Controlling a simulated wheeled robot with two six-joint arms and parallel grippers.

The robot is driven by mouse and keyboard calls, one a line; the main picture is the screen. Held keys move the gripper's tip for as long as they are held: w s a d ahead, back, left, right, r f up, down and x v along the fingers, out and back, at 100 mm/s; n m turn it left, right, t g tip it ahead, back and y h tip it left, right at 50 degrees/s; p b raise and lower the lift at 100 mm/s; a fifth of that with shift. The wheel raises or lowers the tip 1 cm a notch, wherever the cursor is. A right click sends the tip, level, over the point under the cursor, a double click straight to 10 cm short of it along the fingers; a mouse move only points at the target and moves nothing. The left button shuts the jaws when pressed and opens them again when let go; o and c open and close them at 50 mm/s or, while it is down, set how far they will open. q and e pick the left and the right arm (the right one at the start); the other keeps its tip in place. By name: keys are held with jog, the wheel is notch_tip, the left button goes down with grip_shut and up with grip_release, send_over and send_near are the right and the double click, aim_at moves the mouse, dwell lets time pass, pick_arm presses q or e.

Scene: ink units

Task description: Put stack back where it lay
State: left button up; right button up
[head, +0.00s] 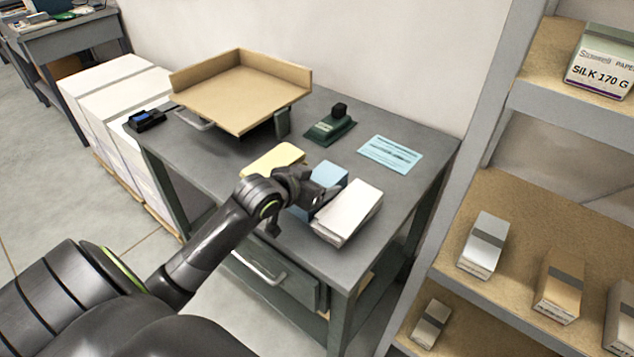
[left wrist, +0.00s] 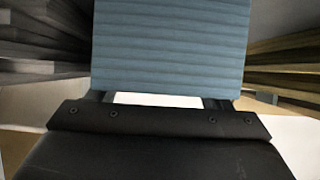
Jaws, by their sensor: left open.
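Three paper stacks lie on the grey table: a yellow one (head: 272,160), a blue one (head: 329,174) and a white one (head: 350,210). Which of them the task means cannot be told. My left gripper (head: 318,198) is open at the blue stack, next to the white stack, and hides part of the blue one. In the left wrist view the layered blue stack (left wrist: 170,45) fills the middle, just beyond the gripper's dark body; the fingers are mostly hidden. My right gripper is not in view.
A tan open-sided tray (head: 240,95) stands raised at the table's back left. A green stamp-like device (head: 330,127), a light blue sheet (head: 390,153) and a small dark device (head: 147,120) lie on the table (head: 400,190). Shelves with wrapped packs (head: 484,245) rise at right.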

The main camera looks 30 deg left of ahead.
pick_arm(q)
jog(key=p+v, duration=0.1)
jog(key=v, duration=0.9)
jog(key=shift+s+a+r+p, duration=0.1)
jog(key=shift+s+p, duration=0.2)
jog(key=shift+p, duration=0.1)
jog(key=shift+s+r, duration=0.3)
jog(key=shift+s, duration=0.3)
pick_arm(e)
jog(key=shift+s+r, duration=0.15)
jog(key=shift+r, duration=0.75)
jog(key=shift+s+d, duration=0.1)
